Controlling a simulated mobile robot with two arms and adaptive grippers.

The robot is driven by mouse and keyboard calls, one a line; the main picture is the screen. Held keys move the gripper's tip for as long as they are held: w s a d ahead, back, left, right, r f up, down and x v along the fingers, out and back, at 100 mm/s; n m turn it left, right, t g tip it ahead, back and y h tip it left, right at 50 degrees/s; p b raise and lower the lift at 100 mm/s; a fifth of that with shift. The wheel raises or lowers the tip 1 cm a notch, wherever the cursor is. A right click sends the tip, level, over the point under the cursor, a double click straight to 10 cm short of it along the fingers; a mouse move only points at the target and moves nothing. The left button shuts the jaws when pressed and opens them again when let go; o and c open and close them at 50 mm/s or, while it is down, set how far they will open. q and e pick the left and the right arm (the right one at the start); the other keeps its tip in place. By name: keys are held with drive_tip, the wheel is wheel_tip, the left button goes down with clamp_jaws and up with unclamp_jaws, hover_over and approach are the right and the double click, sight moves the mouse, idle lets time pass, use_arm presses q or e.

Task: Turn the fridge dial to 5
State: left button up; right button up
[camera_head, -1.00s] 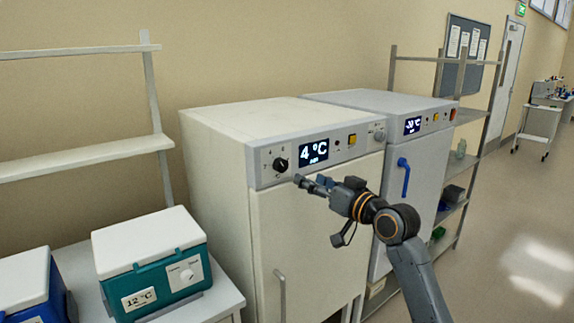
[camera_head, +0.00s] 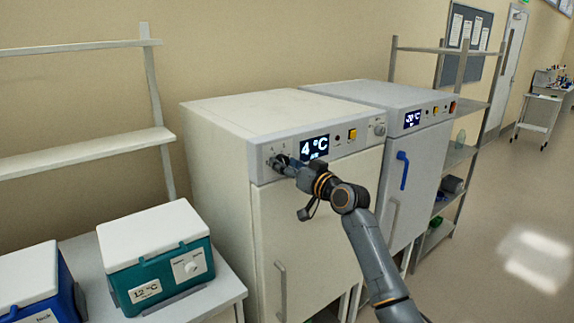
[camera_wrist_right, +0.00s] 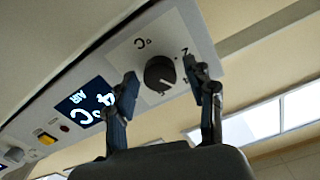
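The fridge (camera_head: 215,135) is a cream cabinet with a control panel along its top front edge. Its display (camera_head: 314,147) reads 4 °C. The black fridge dial (camera_wrist_right: 160,73) sits on a pale plate in the right wrist view, with a white pointer mark on it. My right gripper (camera_head: 278,161) is at the dial in the head view and mostly hides it. In the right wrist view the right gripper's fingers (camera_wrist_right: 163,92) are open, one on each side of the dial, with visible gaps to it. My left gripper is not in view.
A second fridge (camera_head: 425,140) with a blue handle stands to the right. A yellow button (camera_head: 352,134) and a round grey knob (camera_head: 379,130) are on the same panel. A teal cool box (camera_head: 160,265) stands on a bench at left. Open floor lies at right.

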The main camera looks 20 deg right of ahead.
drive_tip(key=c, duration=0.9)
drive_tip(key=shift+m, duration=0.3)
drive_tip(key=m+p, duration=0.3)
drive_tip(key=m, duration=0.2)
drive_tip(key=shift+r, duration=0.15)
drive_tip(key=m+p, duration=0.2)
drive_tip(key=m, duration=0.2)
drive_tip(key=shift+m+p, duration=0.35)
drive_tip(key=shift+m, duration=0.65)
